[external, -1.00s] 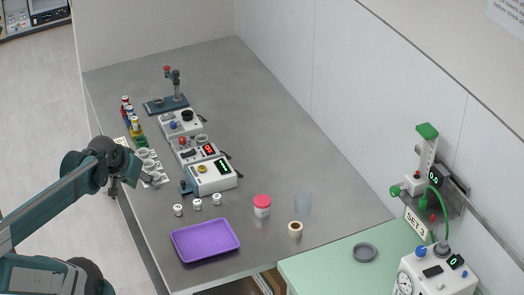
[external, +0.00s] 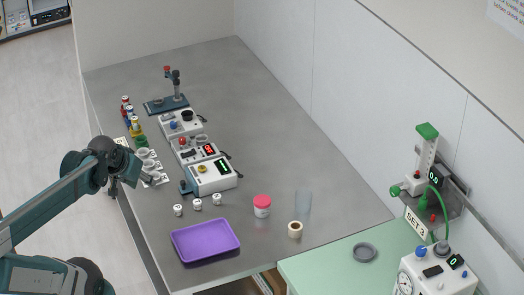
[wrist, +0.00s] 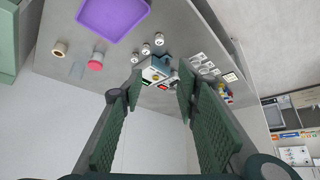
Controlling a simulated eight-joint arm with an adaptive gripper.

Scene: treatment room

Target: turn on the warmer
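Three white bench devices stand in a row on the grey table; I cannot tell from labels which is the warmer. In the wrist view, part of the row (wrist: 157,72) shows small between my fingers. My gripper (external: 114,190) hangs at the table's left edge, left of the devices and apart from them. In the wrist view my gripper (wrist: 158,88) is open and empty.
White cups (external: 149,165) on a rack and coloured bottles (external: 132,120) stand between my arm and the devices. Small white-capped vials (external: 197,203), a purple tray (external: 205,241), a pink-lidded jar (external: 262,206) and a tape roll (external: 295,229) lie in front.

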